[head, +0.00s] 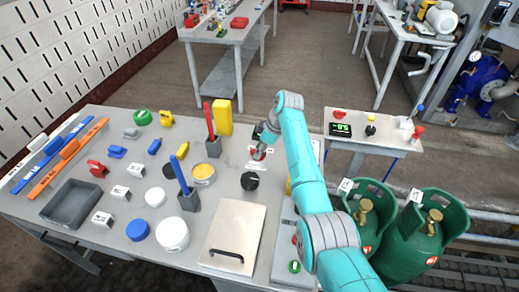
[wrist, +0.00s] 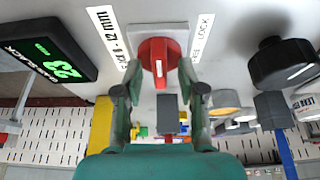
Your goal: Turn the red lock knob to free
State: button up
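The red lock knob (wrist: 158,50) is on a pale square plate (wrist: 172,30) in the wrist view, with a white mark on its side facing my gripper. A label (wrist: 202,38) reading FREE and LOCK is beside it, partly hidden by a finger. My gripper (wrist: 160,78) has its two fingers apart, one on each side of the knob; I see no clear contact. In the head view the knob (head: 258,155) shows small on the table, just below my gripper (head: 262,143), which is partly hidden by my wrist.
A black display (wrist: 45,52) reading 23 is left of the knob in the wrist view, and a black knob (wrist: 283,63) is on the right. In the head view, a blue-handled tool in a holder (head: 188,198), a yellow block (head: 223,117) and a metal lid (head: 232,237) are nearby.

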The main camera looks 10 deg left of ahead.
grip_shut()
jog(key=shift+m, duration=0.4)
jog(key=m, duration=0.2)
jog(key=m+t, duration=0.1)
jog(key=shift+s+m+t, duration=0.15)
jog(key=shift+m+t, duration=0.15)
jog(key=shift+m, duration=0.1)
jog(key=m, duration=0.2)
jog(key=m+t+h, duration=0.1)
jog(key=m, duration=0.1)
jog(key=shift+a+m+t, duration=0.1)
jog(key=shift+m+t, duration=0.2)
jog(key=m+h, duration=0.1)
jog(key=m, duration=0.1)
jog(key=m+t+h, duration=0.1)
jog(key=m, duration=0.1)
jog(key=shift+s+a, duration=0.1)
jog(key=shift+a, duration=0.05)
jog(key=m+h, duration=0.1)
jog(key=m, duration=0.3)
jog(key=shift+m, duration=0.3)
jog(key=shift+h, duration=0.3)
